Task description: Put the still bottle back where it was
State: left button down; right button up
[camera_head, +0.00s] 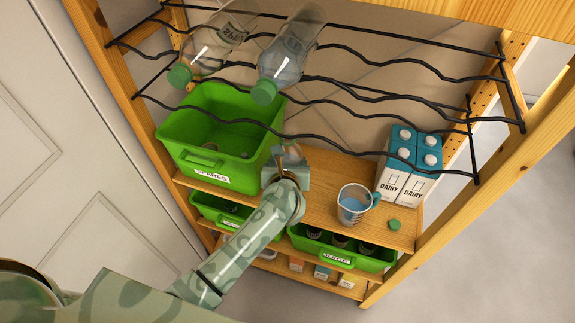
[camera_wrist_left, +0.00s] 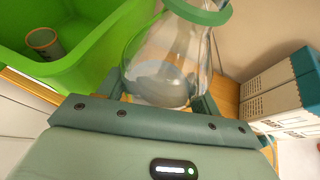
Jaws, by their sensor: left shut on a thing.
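My left gripper (camera_head: 288,165) is low in front of the middle shelf, beside the green bin. It is shut on a clear vessel with a green ring, which fills the left wrist view (camera_wrist_left: 160,75). No label shows on the vessel, so I cannot tell whether it is the still bottle. Two clear bottles with green caps lie tilted in the black wire rack: a left bottle (camera_head: 215,45) and a right bottle (camera_head: 288,55). Their labels are turned and hard to read. My right gripper is out of view.
The green bin (camera_head: 180,130) is left of my gripper. A measuring cup (camera_head: 350,208) with bluish liquid, a loose green cap (camera_head: 394,225) and dairy cartons (camera_head: 408,165) stand to the right. The black wire rack (camera_head: 420,105) has free room at right.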

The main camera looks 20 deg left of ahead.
pick_arm(q)
jog(key=shift+w+f, duration=0.1)
jog(key=shift+f, duration=0.55)
jog(key=shift+f+b, duration=0.15)
jog(key=shift+b, duration=0.2)
jog(key=shift+c, duration=1.5)
grip_release()
